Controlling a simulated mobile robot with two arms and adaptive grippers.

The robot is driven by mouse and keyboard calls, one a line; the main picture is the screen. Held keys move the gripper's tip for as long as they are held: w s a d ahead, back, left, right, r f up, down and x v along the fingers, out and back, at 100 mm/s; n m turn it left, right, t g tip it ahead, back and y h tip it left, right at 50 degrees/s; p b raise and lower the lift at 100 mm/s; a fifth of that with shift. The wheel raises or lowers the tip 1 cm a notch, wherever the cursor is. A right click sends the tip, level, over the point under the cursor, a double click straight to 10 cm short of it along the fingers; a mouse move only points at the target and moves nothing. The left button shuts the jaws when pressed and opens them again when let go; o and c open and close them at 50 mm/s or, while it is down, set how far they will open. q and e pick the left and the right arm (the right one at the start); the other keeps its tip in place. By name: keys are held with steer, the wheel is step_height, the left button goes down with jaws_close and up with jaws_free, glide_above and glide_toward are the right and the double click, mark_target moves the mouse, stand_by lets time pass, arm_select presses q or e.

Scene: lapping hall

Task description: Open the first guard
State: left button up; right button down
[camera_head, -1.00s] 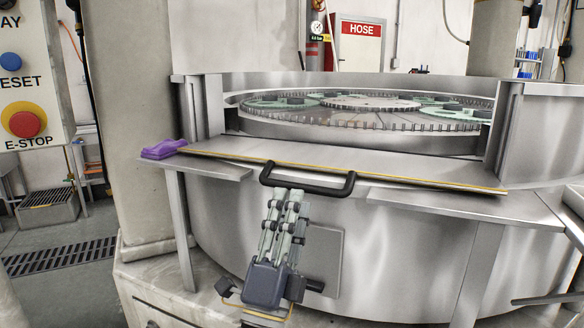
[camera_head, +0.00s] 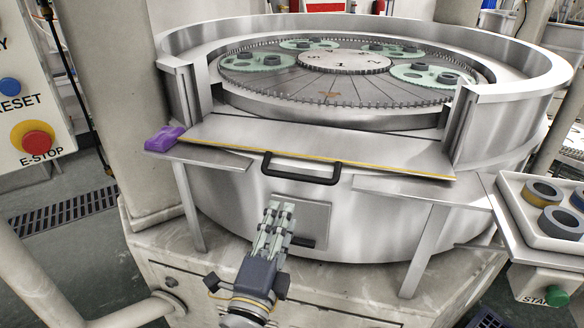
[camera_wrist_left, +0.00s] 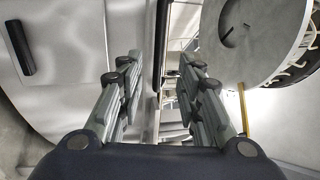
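The guard (camera_head: 330,146) is a flat steel panel with a yellow front edge. It lies folded down, nearly flat, across the gap in the machine's round wall, and the toothed plate behind is uncovered. Its black bar handle (camera_head: 302,172) hangs at the front edge. My left gripper (camera_head: 277,208) is below the handle, apart from it, before the curved steel front. In the left wrist view its two fingers (camera_wrist_left: 158,75) stand apart with nothing between them. My right gripper is not in view.
A purple block (camera_head: 164,138) lies on the left ledge. The E-stop panel (camera_head: 30,100) stands at left. A tray with rings (camera_head: 538,240) and a green button (camera_head: 557,296) are at right. A small hatch (camera_head: 312,217) is behind my left gripper.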

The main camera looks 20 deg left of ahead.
arm_select(q)
steer(key=w+r+p, duration=0.2)
steer(key=w, duration=0.8)
steer(key=shift+w+a, duration=0.2)
steer(key=shift+w, duration=0.15)
jaws_close()
